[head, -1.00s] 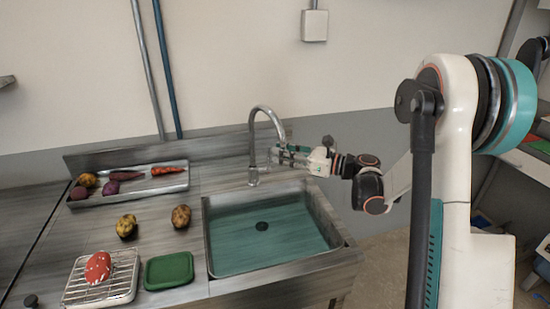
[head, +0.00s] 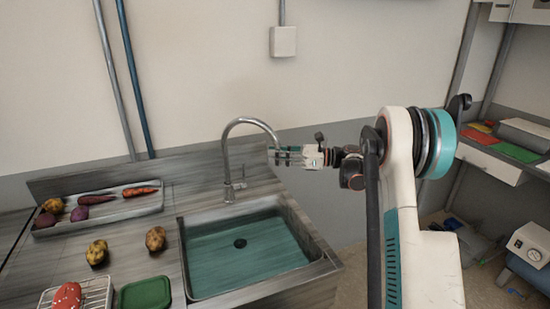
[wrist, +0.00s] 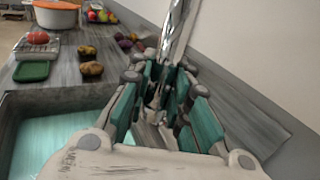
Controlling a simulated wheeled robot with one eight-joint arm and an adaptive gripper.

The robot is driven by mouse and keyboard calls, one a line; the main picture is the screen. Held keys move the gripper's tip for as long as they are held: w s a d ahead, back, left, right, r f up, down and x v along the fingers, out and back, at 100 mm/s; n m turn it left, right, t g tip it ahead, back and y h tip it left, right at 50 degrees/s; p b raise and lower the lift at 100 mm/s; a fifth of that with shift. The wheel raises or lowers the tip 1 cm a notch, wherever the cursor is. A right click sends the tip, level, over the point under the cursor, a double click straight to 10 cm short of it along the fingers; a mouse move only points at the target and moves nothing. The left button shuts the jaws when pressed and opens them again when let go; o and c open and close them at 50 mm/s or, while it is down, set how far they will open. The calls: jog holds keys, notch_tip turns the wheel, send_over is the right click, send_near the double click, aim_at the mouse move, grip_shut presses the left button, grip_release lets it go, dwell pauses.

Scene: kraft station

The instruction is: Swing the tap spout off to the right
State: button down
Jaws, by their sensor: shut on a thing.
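The chrome tap (head: 226,160) stands upright behind the sink, and its curved spout arches to the right in the head view. The spout's end is at my gripper (head: 283,155), which is shut on it. In the wrist view the shiny spout (wrist: 175,30) runs down between the teal finger pads of my gripper (wrist: 158,88). The fingers partly hide the spout's tip.
The sink basin (head: 183,245) lies in front of the tap. Left are a tray (head: 150,206) of vegetables, two loose potatoes (head: 155,238), a green container (head: 146,293) and a wire rack (head: 97,297). The wall is close behind.

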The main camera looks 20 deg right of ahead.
jog(key=shift+d, duration=0.2)
jog(key=c, duration=1.8)
grip_release()
jog(key=o, duration=0.3)
jog(key=shift+d, duration=0.2)
jog(key=shift+o, duration=0.2)
jog(key=shift+a, duration=0.15)
jog(key=v, duration=1.2)
